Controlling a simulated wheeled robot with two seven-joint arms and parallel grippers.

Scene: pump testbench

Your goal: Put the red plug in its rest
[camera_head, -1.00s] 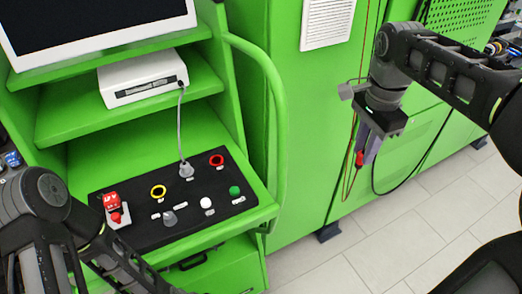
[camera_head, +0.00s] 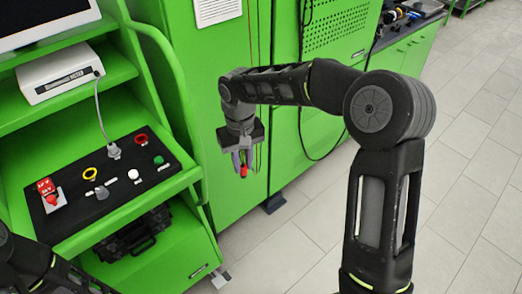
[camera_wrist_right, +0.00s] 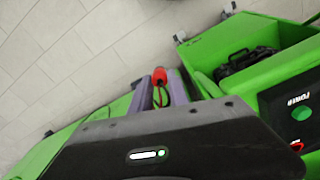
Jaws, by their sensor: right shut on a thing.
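The red plug (camera_head: 243,171) is held between the fingertips of my right gripper (camera_head: 239,160). It hangs tip down in front of the green cabinet, to the right of the control panel. In the right wrist view the plug (camera_wrist_right: 159,76) shows red between the two grey fingers (camera_wrist_right: 158,92), with a dark red lead beside it. The black control panel (camera_head: 120,200) carries a red ring (camera_head: 141,139) at its back right and a yellow ring (camera_head: 90,174). I cannot tell for sure which is the plug's rest. My left gripper is out of view.
A white meter box (camera_head: 60,77) sits on the shelf, its grey cable running to the panel. A red emergency button (camera_head: 51,199), green button (camera_head: 158,160) and white button (camera_head: 133,174) stand on the panel. A curved green rail (camera_head: 170,75) rises between panel and gripper. A black case (camera_head: 135,232) lies below.

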